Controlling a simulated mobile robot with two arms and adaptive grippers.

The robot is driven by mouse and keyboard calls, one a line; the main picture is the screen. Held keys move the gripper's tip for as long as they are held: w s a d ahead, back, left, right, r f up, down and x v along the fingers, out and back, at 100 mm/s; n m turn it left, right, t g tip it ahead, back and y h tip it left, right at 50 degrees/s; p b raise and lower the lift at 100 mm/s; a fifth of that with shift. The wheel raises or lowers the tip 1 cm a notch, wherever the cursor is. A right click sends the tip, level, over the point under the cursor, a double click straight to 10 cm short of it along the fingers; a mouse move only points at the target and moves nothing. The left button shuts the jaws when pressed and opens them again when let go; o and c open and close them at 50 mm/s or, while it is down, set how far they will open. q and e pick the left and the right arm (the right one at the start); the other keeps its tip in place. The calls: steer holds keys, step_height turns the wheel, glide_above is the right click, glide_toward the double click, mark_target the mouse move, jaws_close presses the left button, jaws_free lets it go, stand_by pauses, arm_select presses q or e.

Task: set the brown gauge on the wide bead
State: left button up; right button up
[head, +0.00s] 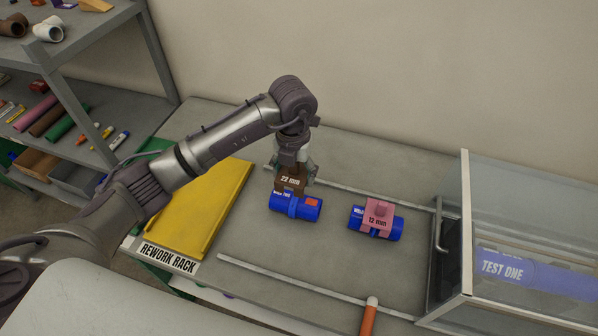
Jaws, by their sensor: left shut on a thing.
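The brown gauge (290,181), marked 22 mm, is upright in my left gripper (295,165), which is shut on its upper part. Its lower edge overlaps the back of the left blue pipe (311,209) in the head view; I cannot tell whether it touches. My right gripper is out of view.
A yellow rework rack (206,205) lies left of the pipes. Thin metal rails (290,287) run behind and in front of the pipes. An orange-red handle (369,316) stands at the front.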

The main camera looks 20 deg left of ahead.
arm_select(q)
steer(key=shift+d+f+b, duration=0.15)
steer(key=shift+d+b, duration=0.05)
steer(key=shift+b, duration=0.1)
steer(key=shift+f, duration=0.2)
steer(key=shift+f+b, duration=0.65)
steer(key=shift+b, duration=0.1)
step_height(320, 180, down, 3)
steer(key=shift+f+b, duration=0.1)
steer(key=shift+b, duration=1.15)
steer(key=shift+f, duration=0.15)
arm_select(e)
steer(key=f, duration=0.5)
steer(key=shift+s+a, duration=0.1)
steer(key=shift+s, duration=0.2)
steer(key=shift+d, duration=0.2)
arm_select(q)
steer(key=shift+f+b, duration=0.2)
steer(key=shift+b, duration=0.2)
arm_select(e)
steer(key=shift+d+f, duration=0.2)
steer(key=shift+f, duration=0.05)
